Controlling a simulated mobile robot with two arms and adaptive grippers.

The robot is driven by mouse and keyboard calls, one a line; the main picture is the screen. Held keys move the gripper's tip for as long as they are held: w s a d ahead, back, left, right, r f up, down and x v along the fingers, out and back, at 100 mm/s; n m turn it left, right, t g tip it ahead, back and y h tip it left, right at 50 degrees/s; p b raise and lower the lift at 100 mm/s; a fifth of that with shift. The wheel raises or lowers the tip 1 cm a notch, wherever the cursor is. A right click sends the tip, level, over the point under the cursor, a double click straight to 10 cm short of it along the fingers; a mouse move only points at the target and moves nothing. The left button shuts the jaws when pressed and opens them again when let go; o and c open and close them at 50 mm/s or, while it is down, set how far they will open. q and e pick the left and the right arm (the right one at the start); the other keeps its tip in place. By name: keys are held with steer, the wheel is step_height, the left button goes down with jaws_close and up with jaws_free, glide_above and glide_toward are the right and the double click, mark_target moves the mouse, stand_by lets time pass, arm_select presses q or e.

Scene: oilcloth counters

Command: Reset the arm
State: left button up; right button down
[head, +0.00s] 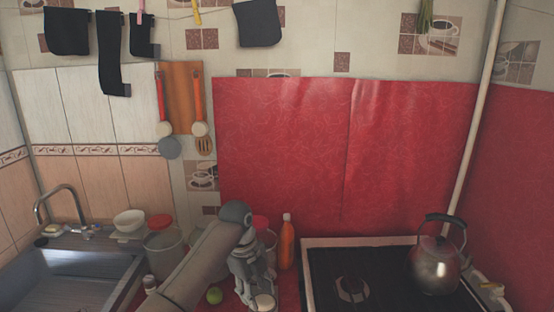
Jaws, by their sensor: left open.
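My left arm (200,265) rises from the bottom edge to a bent joint and then turns down. My left gripper (262,301) hangs from it near the bottom edge, pointing down over the red counter. It is open, and I see nothing held in it, though the picture cuts its lower end close. A green round fruit (214,295) lies to the left of the gripper. My right gripper is not in view.
An orange bottle (287,245) and a red-lidded jar (261,224) stand behind the gripper. A stove (322,273) with a metal kettle (436,266) is to the right. A red-lidded container (163,247), a white bowl (129,221) and a sink (70,280) are to the left.

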arm_select(q)
steer(key=s+a+f+n+t+h, duration=0.1)
steer(key=s+a+f+n, duration=0.2)
steer(key=s+f+n, duration=1.15)
steer(key=s+a+n+t+y, duration=0.1)
steer(key=s+a+n, duration=0.25)
steer(key=s, duration=0.45)
steer(key=s+a+r+n+y, duration=0.1)
steer(key=s+a+n, duration=0.2)
steer(key=s+a, duration=0.35)
steer(key=s+a+n+t+y, duration=0.1)
steer(key=s+a+n, duration=0.25)
steer(key=s, duration=0.55)
step_height(320, 180, down, 26)
steer(key=s+d+g+b, duration=0.1)
steer(key=s+a+f+g+b, duration=0.1)
steer(key=s+a+f, duration=0.2)
steer(key=s+f, duration=1.4)
steer(key=shift+f, duration=0.75)
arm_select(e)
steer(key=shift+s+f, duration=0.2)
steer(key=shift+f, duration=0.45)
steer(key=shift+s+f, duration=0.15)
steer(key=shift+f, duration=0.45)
